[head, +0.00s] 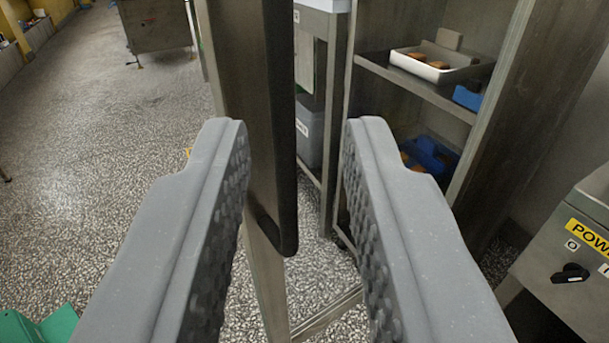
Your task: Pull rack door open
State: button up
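The rack door (232,60) is a grey metal panel seen nearly edge-on. It stands open, swung away from the rack (490,130), whose inside shows. A long dark handle (281,120) runs upright along the door and ends in a rounded lower end. My gripper (297,135) is open, with its two grey ribbed fingers wide apart. The handle appears between the fingers, nearer the left one, with a gap to the right one. I cannot tell how far ahead of the fingertips it is. The left finger hides part of the door.
Rack shelves hold a white tray (408,68) with brown pieces and blue containers (432,155). A control box with a yellow label (590,238) and black knob stands at right. A green object (45,328) is lower left. Speckled floor (90,150) at left is mostly clear.

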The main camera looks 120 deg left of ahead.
jog(key=v, duration=0.6)
jog(key=shift+w+d, duration=0.25)
jog(key=shift+w, duration=0.05)
